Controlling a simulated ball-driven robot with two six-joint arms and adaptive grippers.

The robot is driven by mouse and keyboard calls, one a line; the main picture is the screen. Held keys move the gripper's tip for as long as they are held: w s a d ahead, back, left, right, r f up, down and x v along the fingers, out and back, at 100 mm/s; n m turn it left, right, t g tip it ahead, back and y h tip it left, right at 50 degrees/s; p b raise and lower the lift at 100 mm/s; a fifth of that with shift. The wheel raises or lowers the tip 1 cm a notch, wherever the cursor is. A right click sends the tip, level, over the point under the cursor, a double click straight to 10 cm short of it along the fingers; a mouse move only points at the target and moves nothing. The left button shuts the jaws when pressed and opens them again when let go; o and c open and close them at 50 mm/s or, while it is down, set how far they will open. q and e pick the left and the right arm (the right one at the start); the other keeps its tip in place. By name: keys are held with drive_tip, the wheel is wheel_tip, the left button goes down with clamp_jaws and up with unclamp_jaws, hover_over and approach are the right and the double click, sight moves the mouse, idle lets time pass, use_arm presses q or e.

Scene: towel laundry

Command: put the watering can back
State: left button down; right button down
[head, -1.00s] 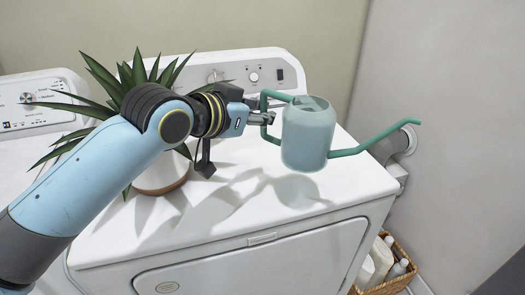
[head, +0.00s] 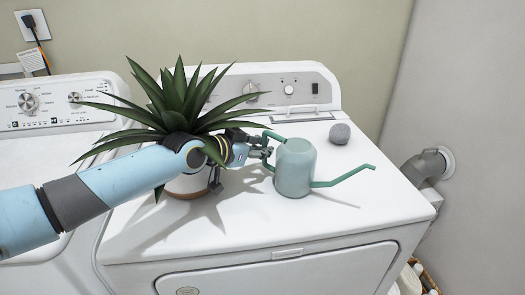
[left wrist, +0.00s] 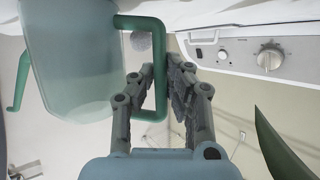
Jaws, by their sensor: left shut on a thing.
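The watering can (head: 295,168) is pale green and translucent, with a darker green handle and a long spout pointing right. It is upright above the right part of the dryer top (head: 250,232), very low or touching; I cannot tell which. My left gripper (head: 267,151) is shut on its handle, on the can's left side. In the left wrist view the fingers (left wrist: 160,78) close around the green handle, and the can's body (left wrist: 70,65) fills the upper left. My right gripper is not in view.
A spiky potted plant (head: 180,104) stands on the dryer just behind my left forearm. A grey ball (head: 340,133) lies at the back right of the dryer top. A second machine (head: 60,155) is at the left. The dryer's front right top is clear.

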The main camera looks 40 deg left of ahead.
use_arm(q)
drive_tip(key=shift+f, duration=0.1)
drive_tip(key=c, duration=1.4)
unclamp_jaws()
drive_tip(key=shift+r, duration=0.2)
drive_tip(key=d+p+v, duration=0.1)
drive_tip(key=p+v, duration=0.6)
drive_tip(key=v, duration=0.5)
drive_tip(key=shift+a, duration=0.45)
drive_tip(key=shift+f, duration=0.1)
